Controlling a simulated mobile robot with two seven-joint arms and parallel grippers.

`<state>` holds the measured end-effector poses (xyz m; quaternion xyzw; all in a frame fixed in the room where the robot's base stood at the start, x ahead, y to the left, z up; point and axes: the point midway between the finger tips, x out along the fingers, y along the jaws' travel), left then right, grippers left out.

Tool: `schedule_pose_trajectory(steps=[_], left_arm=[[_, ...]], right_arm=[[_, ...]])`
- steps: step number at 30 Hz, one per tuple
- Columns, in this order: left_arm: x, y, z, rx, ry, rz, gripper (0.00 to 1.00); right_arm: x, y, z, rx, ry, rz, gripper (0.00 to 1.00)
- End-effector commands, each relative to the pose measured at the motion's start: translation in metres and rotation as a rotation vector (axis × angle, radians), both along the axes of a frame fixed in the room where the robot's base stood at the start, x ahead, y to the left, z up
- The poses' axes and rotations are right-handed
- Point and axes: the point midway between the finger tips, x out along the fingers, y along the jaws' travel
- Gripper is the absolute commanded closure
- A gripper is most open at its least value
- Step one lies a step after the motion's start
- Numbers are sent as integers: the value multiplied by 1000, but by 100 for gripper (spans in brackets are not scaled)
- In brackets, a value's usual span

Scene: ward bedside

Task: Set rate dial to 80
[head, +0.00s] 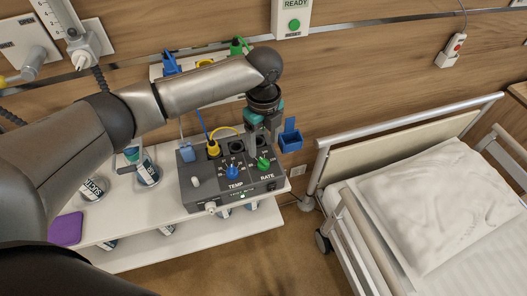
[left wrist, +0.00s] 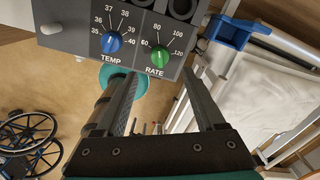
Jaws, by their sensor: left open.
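The grey control unit (head: 225,192) stands on a white shelf. Its green RATE dial (head: 263,164) is at the right of its top panel and also shows in the left wrist view (left wrist: 158,59), with marks 60, 80, 100 and 120 around it. The dial's pointer is too small to read surely. My left gripper (head: 260,147) is at the RATE dial, fingers pointing to the panel. In the left wrist view its fingers (left wrist: 160,85) are apart and empty, with the dial beyond the gap between their tips. I see no contact. My right gripper is not in view.
The blue TEMP dial (head: 232,172) sits just left of the RATE dial. A yellow plug (head: 213,148) stands behind it on the unit. A blue holder (head: 290,137) is close right of my gripper. A bed (head: 430,215) with rails stands further right.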

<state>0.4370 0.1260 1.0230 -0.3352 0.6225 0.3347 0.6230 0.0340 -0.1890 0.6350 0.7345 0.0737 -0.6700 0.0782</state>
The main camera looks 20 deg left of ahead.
Motion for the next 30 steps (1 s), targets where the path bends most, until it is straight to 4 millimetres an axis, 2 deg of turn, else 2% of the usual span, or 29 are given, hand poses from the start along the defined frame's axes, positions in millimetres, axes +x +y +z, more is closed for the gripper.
schedule_pose_trajectory(steps=[1, 6, 12, 17, 30], left_arm=[[1, 0, 14, -1, -4, -2, 29], [0, 0, 50, -2, -3, -1, 29], [0, 0, 74, -1, 1, -1, 29], [0, 0, 79, 1, 1, 1, 29], [0, 0, 79, 0, 1, 0, 29]], right_arm=[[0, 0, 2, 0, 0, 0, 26], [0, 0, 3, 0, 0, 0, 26], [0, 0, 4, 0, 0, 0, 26], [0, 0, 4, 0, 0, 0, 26], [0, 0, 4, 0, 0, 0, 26]])
